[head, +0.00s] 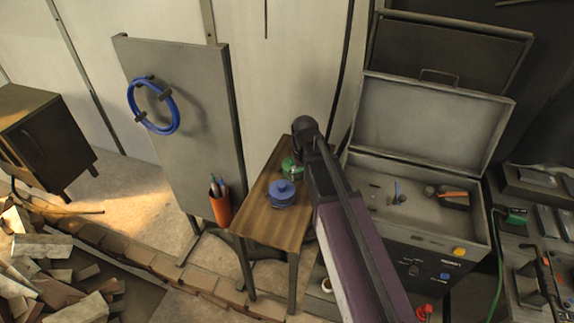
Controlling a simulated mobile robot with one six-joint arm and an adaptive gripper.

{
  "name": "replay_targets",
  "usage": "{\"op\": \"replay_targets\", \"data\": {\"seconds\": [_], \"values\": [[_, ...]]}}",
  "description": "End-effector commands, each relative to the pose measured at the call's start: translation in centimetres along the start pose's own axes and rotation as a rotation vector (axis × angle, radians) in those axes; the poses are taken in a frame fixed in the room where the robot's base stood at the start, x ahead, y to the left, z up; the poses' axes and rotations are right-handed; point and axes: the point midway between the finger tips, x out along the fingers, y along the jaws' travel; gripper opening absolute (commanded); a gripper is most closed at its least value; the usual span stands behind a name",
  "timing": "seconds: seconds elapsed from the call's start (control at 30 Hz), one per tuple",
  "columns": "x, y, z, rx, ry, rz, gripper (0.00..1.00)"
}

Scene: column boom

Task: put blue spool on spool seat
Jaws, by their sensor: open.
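The blue spool (283,193) stands upright on a small wooden table (261,225) in the middle of the head view. It has a wide rim and a small raised top. A green round item (289,165) is just behind it on the same table, partly covered by my arm. I cannot make out the spool seat for certain. My arm rises from the bottom right, and its dark joint is above the table's far right side. My gripper cannot be made out. Nothing is seen touching the blue spool.
A grey panel with a blue hose ring (154,105) and an orange cup (220,205) of tools stands left of the table. An open grey case (425,185) holding tools is right of my arm. Rubble (60,265) lies at lower left. The table's front is bare.

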Motion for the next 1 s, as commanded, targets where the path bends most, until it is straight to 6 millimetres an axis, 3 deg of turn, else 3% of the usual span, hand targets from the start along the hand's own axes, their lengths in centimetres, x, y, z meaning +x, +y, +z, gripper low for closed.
{"op": "replay_targets", "data": {"seconds": [0.03, 0.2, 0.4, 0.6, 1.0], "values": [[0.0, 0.9, 2.6, 0.031, 0.000, 0.000, 0.79], [0.0, 3.2, 8.2, 0.133, 0.000, 0.000, 0.79], [0.0, 4.7, 12.8, 0.221, -0.001, 0.000, 0.79], [0.0, 5.3, 14.2, 0.253, -0.001, 0.000, 0.79], [0.0, 5.3, 14.1, 0.253, -0.001, 0.001, 0.79]]}}
